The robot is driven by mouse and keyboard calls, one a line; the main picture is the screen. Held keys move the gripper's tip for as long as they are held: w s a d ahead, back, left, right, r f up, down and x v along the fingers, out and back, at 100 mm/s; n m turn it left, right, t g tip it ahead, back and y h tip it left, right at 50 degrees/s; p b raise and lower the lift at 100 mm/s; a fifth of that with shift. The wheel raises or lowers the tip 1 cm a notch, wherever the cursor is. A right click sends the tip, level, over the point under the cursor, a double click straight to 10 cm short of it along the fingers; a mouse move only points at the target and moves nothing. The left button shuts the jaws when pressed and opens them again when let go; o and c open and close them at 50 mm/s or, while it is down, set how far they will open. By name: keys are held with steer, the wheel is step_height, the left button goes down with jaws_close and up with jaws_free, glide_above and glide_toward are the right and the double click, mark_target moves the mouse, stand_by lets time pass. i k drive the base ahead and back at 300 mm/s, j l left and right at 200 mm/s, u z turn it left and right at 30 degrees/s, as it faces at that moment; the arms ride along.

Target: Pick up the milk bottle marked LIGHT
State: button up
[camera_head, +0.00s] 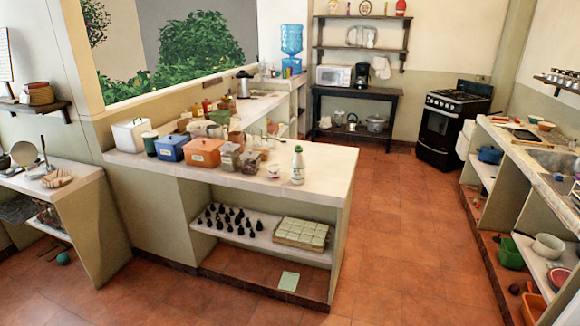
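A white bottle with a green cap (298,165) stands upright on the near part of the counter top, towards its right end. It looks like a milk bottle, but its label is too small to read. A small white cup (273,171) stands just to its left. My gripper is not in this view.
The counter (322,160) carries an orange box (203,153), a blue box (171,148), jars and other items left of the bottle. Its right end is bare. The tiled floor (405,235) between this counter and the sink counter (507,143) is open. A black stove (447,125) stands at the back.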

mark_target(298, 163)
steer(key=i+j+z, duration=0.2)
steer(key=i+j, duration=0.2)
steer(key=j, duration=0.15)
steer(key=i+j+z, duration=0.25)
steer(key=i+j, duration=0.15)
steer(key=j, duration=0.25)
steer(key=i+j+z, duration=0.1)
steer(key=j, duration=0.2)
steer(key=i+j+z, duration=0.1)
steer(key=j, duration=0.25)
steer(key=i+j+z, duration=0.1)
steer(key=i+j, duration=0.15)
steer(key=j, duration=0.15)
steer(key=i+j+z, duration=0.1)
steer(key=j, duration=0.25)
steer(key=i+j+z, duration=0.1)
steer(key=i+j, duration=0.15)
steer(key=j, duration=0.15)
steer(key=i+j, duration=0.2)
steer(key=j, duration=0.15)
steer(key=i+j+z, duration=0.15)
steer(key=j, duration=0.25)
steer(key=i, duration=0.05)
